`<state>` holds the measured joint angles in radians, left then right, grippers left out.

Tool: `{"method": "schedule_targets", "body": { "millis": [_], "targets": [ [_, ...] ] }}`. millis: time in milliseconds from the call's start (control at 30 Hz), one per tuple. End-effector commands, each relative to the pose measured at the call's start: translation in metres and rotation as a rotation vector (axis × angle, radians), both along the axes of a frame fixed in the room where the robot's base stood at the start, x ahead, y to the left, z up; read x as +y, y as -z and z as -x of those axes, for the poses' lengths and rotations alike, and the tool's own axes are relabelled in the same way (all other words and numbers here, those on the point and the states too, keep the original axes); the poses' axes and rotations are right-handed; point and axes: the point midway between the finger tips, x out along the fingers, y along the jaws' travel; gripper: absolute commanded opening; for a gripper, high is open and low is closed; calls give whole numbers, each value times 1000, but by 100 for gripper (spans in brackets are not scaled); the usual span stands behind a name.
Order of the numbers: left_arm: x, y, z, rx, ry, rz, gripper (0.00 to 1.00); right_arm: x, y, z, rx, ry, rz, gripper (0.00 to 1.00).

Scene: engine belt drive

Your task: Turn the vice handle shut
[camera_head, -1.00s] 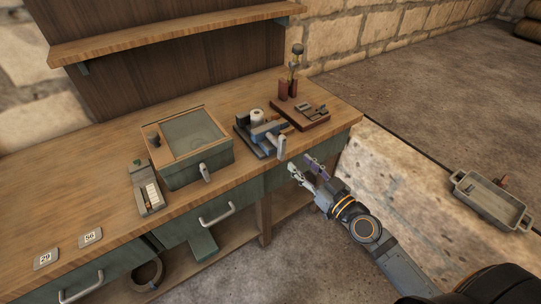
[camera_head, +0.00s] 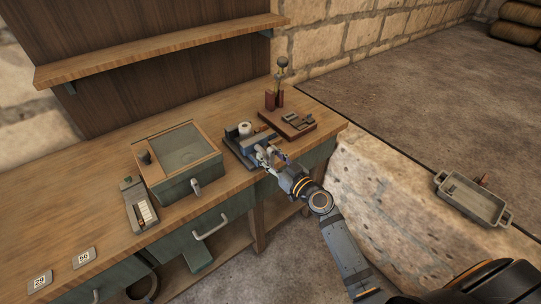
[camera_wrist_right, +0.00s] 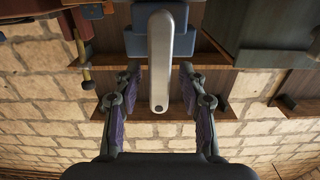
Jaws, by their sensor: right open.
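The blue-grey vice (camera_head: 236,152) sits at the front edge of the wooden bench, with a white cylinder (camera_head: 245,129) on or in it. Its pale metal handle (camera_wrist_right: 160,60) is a straight bar that stands lengthwise in the right wrist view. My right gripper (camera_head: 271,164) is at the front of the vice, partly covering the handle in the head view. In the right wrist view the right gripper (camera_wrist_right: 160,92) is open, with one finger on each side of the handle and visible gaps between. My left gripper is not in view.
A green box (camera_head: 190,180) with a wood-framed top stands left of the vice. A red-brown board (camera_head: 300,128) with small metal parts and an upright knobbed lever (camera_head: 281,75) lies behind right. A drawer handle (camera_head: 211,227) juts from the bench front. A grey tray (camera_head: 470,203) is far right.

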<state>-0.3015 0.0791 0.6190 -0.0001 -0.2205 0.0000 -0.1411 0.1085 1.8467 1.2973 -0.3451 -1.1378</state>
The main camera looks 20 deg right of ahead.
Motion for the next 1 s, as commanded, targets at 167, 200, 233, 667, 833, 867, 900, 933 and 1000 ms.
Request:
{"method": "schedule_targets", "body": {
  "millis": [167,200,233,667,833,867,900,933,1000],
  "targets": [
    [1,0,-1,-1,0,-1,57,0,0,0,0,0,0,27],
    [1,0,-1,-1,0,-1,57,0,0,0,0,1,0,21],
    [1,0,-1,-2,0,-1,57,0,0,0,0,1,0,17],
    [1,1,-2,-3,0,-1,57,-1,0,0,5,1,-13,0],
    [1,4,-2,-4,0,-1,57,-2,1,0,25,1,-69,0],
    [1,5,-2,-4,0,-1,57,-2,1,0,31,1,-85,0],
    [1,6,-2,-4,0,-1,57,-2,2,0,39,1,-108,0],
    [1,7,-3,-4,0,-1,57,-3,2,0,47,1,-128,0],
    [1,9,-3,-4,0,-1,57,-3,2,-1,66,1,-177,0]
  ]
}}
